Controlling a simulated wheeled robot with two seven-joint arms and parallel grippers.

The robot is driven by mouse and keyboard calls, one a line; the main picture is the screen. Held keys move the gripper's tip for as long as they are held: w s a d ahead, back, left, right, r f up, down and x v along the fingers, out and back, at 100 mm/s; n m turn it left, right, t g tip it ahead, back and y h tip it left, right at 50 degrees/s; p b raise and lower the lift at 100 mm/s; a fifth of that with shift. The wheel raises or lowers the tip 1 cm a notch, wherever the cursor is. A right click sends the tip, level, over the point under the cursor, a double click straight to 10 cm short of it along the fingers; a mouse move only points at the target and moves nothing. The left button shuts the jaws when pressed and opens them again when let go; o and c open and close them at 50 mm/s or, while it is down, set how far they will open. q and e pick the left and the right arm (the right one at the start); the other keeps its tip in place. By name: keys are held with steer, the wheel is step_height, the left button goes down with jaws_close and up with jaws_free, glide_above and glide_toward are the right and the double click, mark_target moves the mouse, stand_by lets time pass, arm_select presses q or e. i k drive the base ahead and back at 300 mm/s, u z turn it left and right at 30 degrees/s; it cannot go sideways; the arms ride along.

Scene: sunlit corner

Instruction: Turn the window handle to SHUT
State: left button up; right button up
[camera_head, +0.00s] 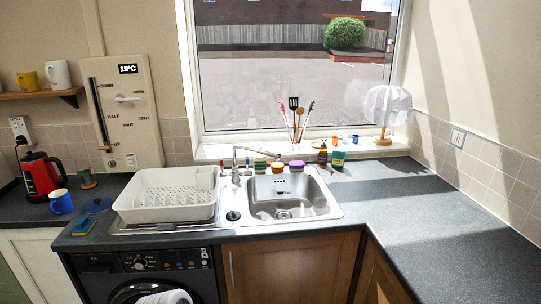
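A cream control panel (150,148) stands against the wall at the left of the window. On its upper part is a small white window handle (128,99), lying roughly level with its lever toward the right. A small word, which seems to read OPEN, is just above the lever. The word SHUT (128,125) is printed below the handle, and VENT (145,121) is to the lower right. Neither of my grippers is in view.
The panel also has a dark vertical slider track (99,110) with its knob low, near UP. A dish rack (168,196) stands on the counter right of the panel. A red kettle (41,175) and a blue mug (61,202) are to its left. The right counter (410,210) is clear.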

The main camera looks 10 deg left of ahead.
mark_target(118, 99)
steer(key=u, duration=1.1)
steer(key=i, duration=1)
steer(key=u, duration=1.05)
